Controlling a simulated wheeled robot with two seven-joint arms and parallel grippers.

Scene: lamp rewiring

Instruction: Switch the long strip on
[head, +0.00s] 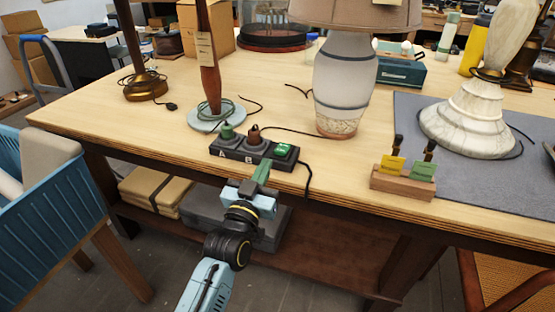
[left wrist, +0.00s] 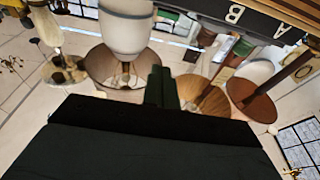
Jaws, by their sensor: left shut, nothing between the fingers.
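The black power strip (head: 236,154) lies at the table's front edge. A green plug (head: 226,132) is in the socket marked A and a brown plug (head: 253,136) in the one marked B. At its right end a green rocker switch (head: 283,150) looks bright. My left gripper (head: 264,168) is shut and empty, its fingertips just in front of the strip near the switch; whether they touch cannot be told. In the left wrist view the shut fingers (left wrist: 161,88) point up and the strip's lettered side (left wrist: 258,22) shows at top right. My right gripper is not in view.
A white vase lamp (head: 343,85) stands behind the strip, and a red-stemmed lamp (head: 208,75) behind its left end. A wooden block (head: 402,186) with yellow and green tags is to the right. A black cord runs from the strip over the table edge. A blue crate (head: 50,215) stands left.

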